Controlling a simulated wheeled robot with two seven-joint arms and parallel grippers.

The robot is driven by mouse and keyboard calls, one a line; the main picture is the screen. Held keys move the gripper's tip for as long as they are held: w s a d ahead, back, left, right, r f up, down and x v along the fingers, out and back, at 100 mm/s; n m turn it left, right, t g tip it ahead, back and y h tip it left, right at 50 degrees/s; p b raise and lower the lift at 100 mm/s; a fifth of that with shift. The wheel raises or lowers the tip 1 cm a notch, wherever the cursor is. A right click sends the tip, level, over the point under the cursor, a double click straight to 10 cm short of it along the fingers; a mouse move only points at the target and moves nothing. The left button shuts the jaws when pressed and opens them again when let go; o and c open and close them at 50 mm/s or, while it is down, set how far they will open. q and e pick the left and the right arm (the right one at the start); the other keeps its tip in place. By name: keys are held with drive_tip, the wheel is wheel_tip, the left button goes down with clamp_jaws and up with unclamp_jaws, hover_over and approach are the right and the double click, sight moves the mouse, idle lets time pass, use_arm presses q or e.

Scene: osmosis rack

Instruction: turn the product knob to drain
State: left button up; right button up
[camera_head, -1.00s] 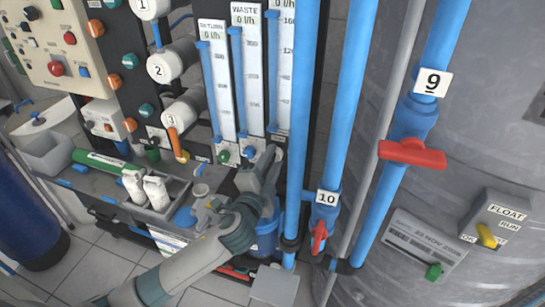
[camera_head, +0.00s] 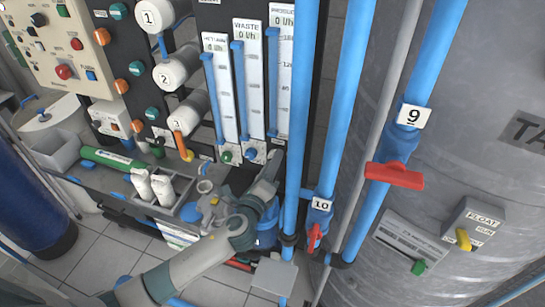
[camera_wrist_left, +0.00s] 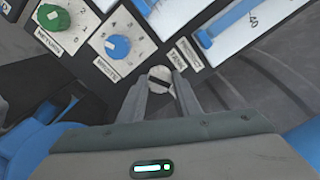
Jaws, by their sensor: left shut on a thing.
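The product knob (camera_wrist_left: 160,78) is a small pale round knob with a dark bar across its face, in the left wrist view. Beside it are small labels, one reading PRODUCT (camera_wrist_left: 187,52). My left gripper (camera_wrist_left: 161,84) is shut on the knob, one finger on either side. In the head view my left gripper (camera_head: 272,168) reaches up to the foot of the flow meter panel, right of the blue knob (camera_head: 251,154), and hides the product knob. My right gripper is not in view.
In the left wrist view a blue knob (camera_wrist_left: 117,46) and a green knob (camera_wrist_left: 54,18) sit left of the fingers. Blue vertical pipes (camera_head: 301,110) stand close to the right of the gripper. A grey tray (camera_head: 165,208) with white bottles is to its left.

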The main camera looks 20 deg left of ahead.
use_arm(q)
drive_tip(key=m+p, duration=0.2)
drive_tip(key=m, duration=0.1)
drive_tip(key=shift+m, duration=0.4)
drive_tip(key=o, duration=1.1)
drive_tip(key=shift+c, duration=0.2)
drive_tip(key=shift+s, duration=0.15)
drive_tip(key=s+b, duration=0.5)
drive_tip(key=s, duration=1.2)
drive_tip(key=shift+a, duration=0.35)
